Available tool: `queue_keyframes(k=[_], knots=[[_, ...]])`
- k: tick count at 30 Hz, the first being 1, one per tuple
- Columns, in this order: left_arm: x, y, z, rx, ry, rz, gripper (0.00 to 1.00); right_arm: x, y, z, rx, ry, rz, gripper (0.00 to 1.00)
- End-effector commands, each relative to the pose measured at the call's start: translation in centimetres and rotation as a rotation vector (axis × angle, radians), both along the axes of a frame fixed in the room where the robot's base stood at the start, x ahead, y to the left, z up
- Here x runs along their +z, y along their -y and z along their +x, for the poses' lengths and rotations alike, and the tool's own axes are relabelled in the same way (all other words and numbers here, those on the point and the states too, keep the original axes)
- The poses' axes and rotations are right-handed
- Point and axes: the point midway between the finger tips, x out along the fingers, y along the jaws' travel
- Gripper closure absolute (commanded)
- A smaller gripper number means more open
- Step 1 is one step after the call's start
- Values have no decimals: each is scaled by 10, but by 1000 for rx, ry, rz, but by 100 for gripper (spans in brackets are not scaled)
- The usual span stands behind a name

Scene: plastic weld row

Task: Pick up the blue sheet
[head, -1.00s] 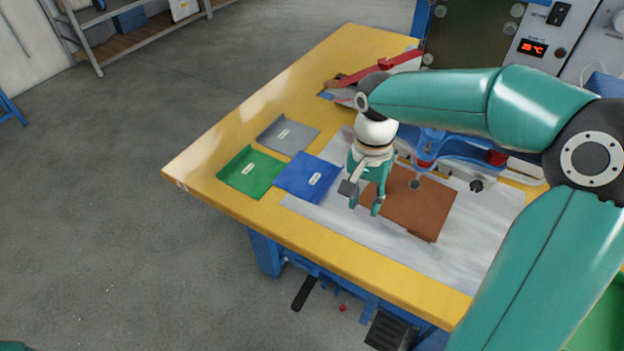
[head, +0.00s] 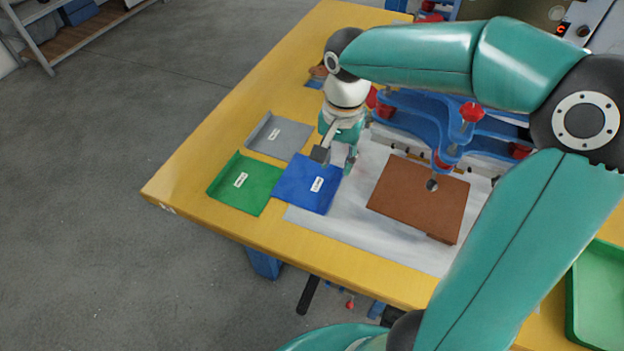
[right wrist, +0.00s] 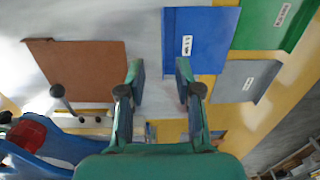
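The blue sheet (head: 306,186) lies flat at the left end of the white mat, with a small white label on it. It also shows in the right wrist view (right wrist: 207,48). My right gripper (head: 338,164) is over the right edge of the blue sheet, pointing down. In the right wrist view its two fingers (right wrist: 160,75) are apart with nothing between them, and the blue sheet lies beyond the fingertips, mostly to the right. A gap to the surface seems to remain, but its height is hard to tell. My left gripper is not in view.
A green sheet (head: 245,184) and a grey sheet (head: 279,136) lie beside the blue one on the yellow table (head: 215,149). A green tray (head: 597,298) is at right.

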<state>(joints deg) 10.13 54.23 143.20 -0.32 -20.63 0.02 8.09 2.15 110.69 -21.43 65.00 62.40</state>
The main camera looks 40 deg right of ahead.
Motion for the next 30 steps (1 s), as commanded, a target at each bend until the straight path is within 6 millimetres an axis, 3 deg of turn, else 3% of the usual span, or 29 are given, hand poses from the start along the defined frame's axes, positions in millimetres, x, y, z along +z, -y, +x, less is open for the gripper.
queue_keyframes(k=[3,9,20,30], knots=[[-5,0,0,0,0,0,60,-29,2,-3,-8,-7,1,66],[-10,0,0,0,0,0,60,-69,2,-3,-12,-6,1,66],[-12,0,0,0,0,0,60,-97,0,-3,-13,-4,1,66],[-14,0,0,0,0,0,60,-140,-8,-1,-15,-4,1,66]])
